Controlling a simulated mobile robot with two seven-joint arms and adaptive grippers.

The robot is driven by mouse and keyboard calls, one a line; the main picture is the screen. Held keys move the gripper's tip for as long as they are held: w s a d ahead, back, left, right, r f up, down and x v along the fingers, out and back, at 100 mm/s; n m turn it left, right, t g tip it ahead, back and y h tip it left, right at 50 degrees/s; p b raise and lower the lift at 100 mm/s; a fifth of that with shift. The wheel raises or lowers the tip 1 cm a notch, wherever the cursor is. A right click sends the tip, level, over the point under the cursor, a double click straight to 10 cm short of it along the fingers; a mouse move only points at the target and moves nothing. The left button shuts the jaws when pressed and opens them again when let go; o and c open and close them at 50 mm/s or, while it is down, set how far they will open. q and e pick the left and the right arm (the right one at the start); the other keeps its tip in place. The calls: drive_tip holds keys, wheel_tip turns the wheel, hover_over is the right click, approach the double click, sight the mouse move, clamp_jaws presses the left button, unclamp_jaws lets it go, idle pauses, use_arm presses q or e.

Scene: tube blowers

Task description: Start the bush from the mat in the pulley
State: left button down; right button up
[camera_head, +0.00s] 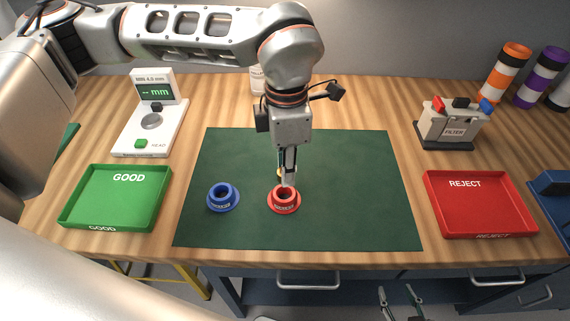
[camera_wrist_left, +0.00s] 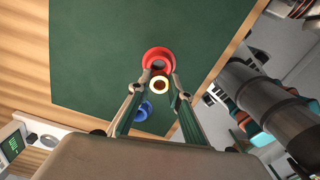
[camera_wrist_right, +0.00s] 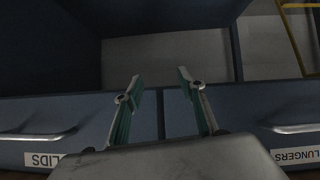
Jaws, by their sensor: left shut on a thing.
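My left gripper (camera_head: 286,183) is shut on a small yellow bush, a pale-rimmed ring that shows between its fingertips in the left wrist view (camera_wrist_left: 160,85). The fingers point down at a red pulley (camera_head: 284,204), a flanged ring lying flat on the green mat (camera_head: 340,190). In the left wrist view the bush overlaps the near edge of the red pulley (camera_wrist_left: 158,55); whether they touch I cannot tell. A blue flanged ring (camera_head: 222,198) lies on the mat to the left. My right gripper (camera_wrist_right: 157,82) is open and empty, low in front of the bench drawers.
A green GOOD tray (camera_head: 75,216) and a gauge (camera_head: 160,110) stand left of the mat. The right part of the mat is clear. Drawer handles (camera_head: 307,285) stick out below the bench edge.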

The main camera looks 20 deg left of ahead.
use_arm(q)
drive_tip(key=shift+f+b, duration=1.85)
drive_tip(key=shift+f, duration=0.25)
idle(0.3)
drive_tip(key=shift+f+b, duration=0.65)
drive_tip(key=shift+f, duration=0.1)
idle(0.4)
